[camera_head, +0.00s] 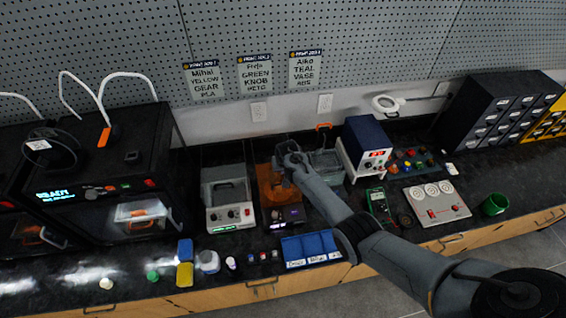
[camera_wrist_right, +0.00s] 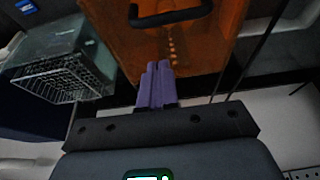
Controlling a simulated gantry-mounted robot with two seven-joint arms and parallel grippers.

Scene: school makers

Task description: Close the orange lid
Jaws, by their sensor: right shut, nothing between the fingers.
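The orange lid (camera_head: 268,186) is a see-through panel on a dark machine (camera_head: 293,214) at the bench's middle; my right arm covers part of it in the head view. Its angle is hard to judge there. In the right wrist view the orange lid (camera_wrist_right: 205,50) fills the upper middle, with a black bar handle (camera_wrist_right: 170,18) at the top. My right gripper (camera_wrist_right: 158,68) has its purple fingers together, empty, over the lid's image below the handle. Whether they touch the lid is unclear. My left gripper is in neither view.
A clear tank with a wire basket (camera_wrist_right: 55,78) stands beside the lid. A grey machine (camera_head: 230,200) is left of it, and a blue power supply (camera_head: 368,140) right. Blue bins (camera_head: 308,247) and small bottles line the front edge. A pegboard wall (camera_head: 380,40) rises behind.

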